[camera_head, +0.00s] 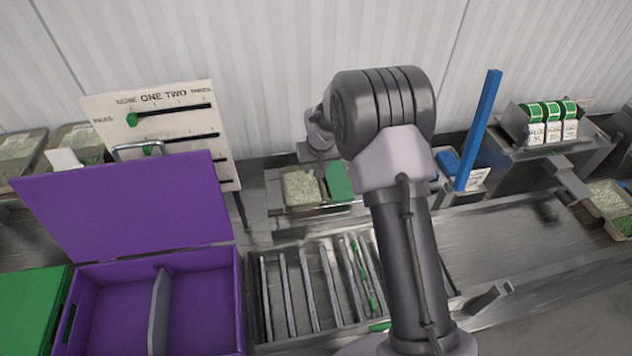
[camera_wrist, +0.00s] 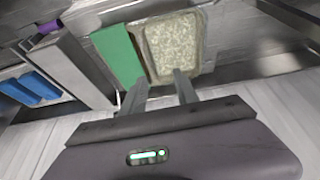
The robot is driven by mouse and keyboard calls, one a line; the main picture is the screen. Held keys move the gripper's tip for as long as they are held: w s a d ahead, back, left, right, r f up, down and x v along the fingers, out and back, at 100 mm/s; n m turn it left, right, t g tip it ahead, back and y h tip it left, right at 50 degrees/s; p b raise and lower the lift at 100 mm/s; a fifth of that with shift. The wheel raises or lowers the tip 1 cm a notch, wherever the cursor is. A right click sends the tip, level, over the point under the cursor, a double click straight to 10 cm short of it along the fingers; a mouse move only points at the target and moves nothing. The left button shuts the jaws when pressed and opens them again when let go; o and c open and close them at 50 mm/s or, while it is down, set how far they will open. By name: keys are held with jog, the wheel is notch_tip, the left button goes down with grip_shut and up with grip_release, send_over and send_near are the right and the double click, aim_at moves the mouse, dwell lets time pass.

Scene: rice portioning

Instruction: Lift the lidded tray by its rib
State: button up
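A pale-rimmed tray (camera_head: 301,190) with white, grain-like contents sits on the metal surface behind the rollers. It also shows in the wrist view (camera_wrist: 174,44), beyond my fingertips. A flat green piece (camera_wrist: 118,55) lies along its side; it shows in the head view too (camera_head: 339,181). I cannot tell whether a clear lid covers the tray, and I cannot make out a rib. My gripper (camera_wrist: 160,84) has its two fingers apart with nothing visibly held between them, at the tray's near edge. I cannot tell if they touch it. In the head view my arm hides the fingers.
A purple open box (camera_head: 215,290) with a divider stands front left, lid raised. A slider board (camera_head: 165,110) stands behind it. A blue post (camera_head: 480,125) rises right of my arm. Rollers (camera_head: 312,290) lie in front. The right-hand metal counter (camera_head: 520,235) is largely clear.

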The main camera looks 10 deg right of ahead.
aim_at(317, 179)
jog(key=x, duration=0.6)
jog(key=d+x, duration=0.1)
jog(key=x, duration=0.2)
jog(key=shift+w+d+f, duration=0.1)
jog(key=shift+w+f, duration=0.05)
jog(key=shift+w, duration=0.15)
jog(key=shift+s, duration=0.15)
grip_shut()
